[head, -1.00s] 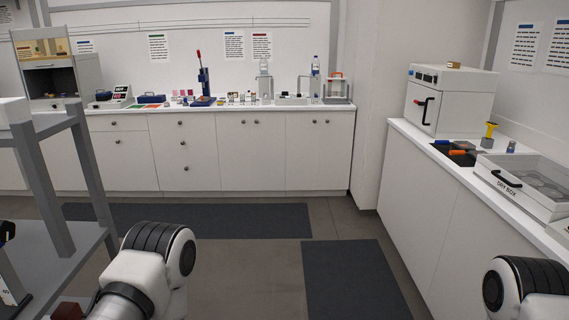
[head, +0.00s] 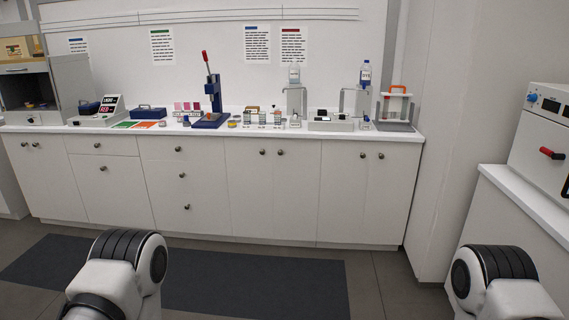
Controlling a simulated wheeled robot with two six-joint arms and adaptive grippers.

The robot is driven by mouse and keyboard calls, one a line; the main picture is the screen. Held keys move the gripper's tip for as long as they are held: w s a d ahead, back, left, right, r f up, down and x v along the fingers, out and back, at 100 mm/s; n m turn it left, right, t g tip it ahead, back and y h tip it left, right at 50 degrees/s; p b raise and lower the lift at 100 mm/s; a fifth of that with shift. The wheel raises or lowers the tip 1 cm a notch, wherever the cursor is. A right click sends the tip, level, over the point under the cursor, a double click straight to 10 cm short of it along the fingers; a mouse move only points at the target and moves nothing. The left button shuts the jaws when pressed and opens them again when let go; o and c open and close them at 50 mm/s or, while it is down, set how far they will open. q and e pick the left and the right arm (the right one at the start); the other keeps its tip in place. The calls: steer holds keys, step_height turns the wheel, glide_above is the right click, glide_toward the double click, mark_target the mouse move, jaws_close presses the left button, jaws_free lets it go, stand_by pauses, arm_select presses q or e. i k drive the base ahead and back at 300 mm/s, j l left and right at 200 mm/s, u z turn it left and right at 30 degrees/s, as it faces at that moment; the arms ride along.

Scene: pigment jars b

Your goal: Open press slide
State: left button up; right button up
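The blue press (head: 212,98) stands on the white counter along the back wall, left of the middle in the head view. It has a blue base and column and a lever with a red handle (head: 205,57) pointing up. Its slide is too small to make out, so I cannot tell its state. Parts of both my arms show at the bottom left and bottom right, well short of the counter. Neither gripper is in view.
The back counter (head: 330,136) holds a blue case (head: 148,112), a scale (head: 104,110), bottles on stands and an orange-handled rack (head: 397,105). A white oven (head: 544,140) stands on the right counter. The floor with a dark mat (head: 250,284) before the back counter is clear.

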mark_target(212, 114)
steer(key=i+j+u, duration=0.15)
steer(key=i+u, duration=0.2)
steer(key=i, duration=0.35)
steer(key=i+u, duration=0.3)
steer(key=i, duration=0.45)
steer(key=i+l+u, duration=0.35)
steer(key=i, duration=0.35)
steer(key=j, duration=0.1)
